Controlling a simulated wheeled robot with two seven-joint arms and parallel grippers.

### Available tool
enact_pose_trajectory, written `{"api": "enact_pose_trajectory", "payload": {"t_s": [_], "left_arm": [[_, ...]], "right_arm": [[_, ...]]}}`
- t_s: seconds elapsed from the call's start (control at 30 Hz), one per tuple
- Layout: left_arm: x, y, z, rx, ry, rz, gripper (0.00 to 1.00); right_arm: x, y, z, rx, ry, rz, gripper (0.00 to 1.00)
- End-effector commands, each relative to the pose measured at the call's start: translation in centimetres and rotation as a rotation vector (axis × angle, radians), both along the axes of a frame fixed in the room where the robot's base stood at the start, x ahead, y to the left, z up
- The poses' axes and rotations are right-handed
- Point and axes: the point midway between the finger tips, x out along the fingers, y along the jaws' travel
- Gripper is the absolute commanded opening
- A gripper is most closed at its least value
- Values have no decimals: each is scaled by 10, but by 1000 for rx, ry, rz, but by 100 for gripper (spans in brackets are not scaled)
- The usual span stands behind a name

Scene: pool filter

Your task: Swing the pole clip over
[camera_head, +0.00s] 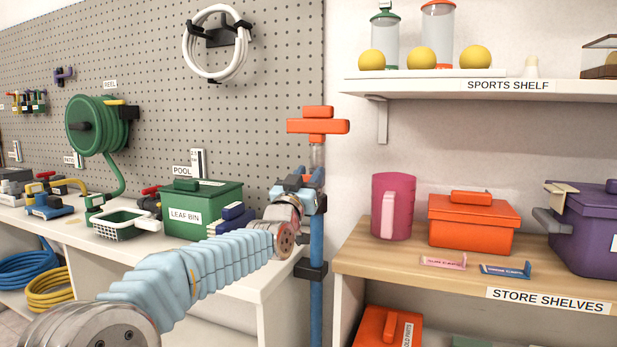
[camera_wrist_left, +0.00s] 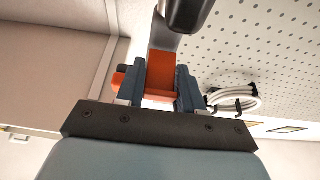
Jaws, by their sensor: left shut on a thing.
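The blue pole (camera_head: 317,255) stands upright at the end of the pegboard, in the middle of the head view. A black clip-like bracket (camera_head: 311,269) is around or against it at mid height. My left gripper (camera_head: 303,186) is at the upper part of the pole, below an orange crosspiece (camera_head: 318,126). In the left wrist view my left gripper (camera_wrist_left: 162,88) is shut on an orange part (camera_wrist_left: 162,72), with one finger on each side. A dark rounded part (camera_wrist_left: 186,14) is just beyond it. I cannot tell whether the orange part belongs to the pole clip. My right gripper is not in view.
A green leaf bin (camera_head: 200,212) and a white basket (camera_head: 128,222) stand on the left bench, near my left arm. At right, the store shelf (camera_head: 360,260) holds a pink jug (camera_head: 393,207), an orange box (camera_head: 473,224) and a purple box (camera_head: 590,235). A coiled white hose (camera_head: 187,50) hangs on the pegboard.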

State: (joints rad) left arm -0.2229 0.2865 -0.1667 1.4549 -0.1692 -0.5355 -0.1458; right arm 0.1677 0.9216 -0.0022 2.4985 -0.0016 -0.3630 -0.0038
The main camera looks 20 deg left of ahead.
Motion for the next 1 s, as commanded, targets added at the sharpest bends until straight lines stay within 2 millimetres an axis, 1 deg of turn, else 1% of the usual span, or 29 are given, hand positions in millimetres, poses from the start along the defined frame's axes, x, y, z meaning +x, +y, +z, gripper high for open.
{"api": "enact_pose_trajectory", "payload": {"t_s": [0.17,0.27,0.37,0.47,0.63,0.73,0.83,1.0], "left_arm": [[0,0,3,1,16,0,6],[0,0,6,3,46,-1,6],[0,0,11,2,96,0,6],[1,0,16,5,162,0,6],[2,-1,23,10,294,-2,6],[4,-2,24,15,367,-2,6],[5,-3,23,17,433,-3,6],[7,-3,21,21,525,-3,6]], "right_arm": [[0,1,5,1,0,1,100],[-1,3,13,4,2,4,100],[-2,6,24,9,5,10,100],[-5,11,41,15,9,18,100],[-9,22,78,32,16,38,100],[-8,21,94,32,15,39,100],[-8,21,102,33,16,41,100],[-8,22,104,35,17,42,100]]}}
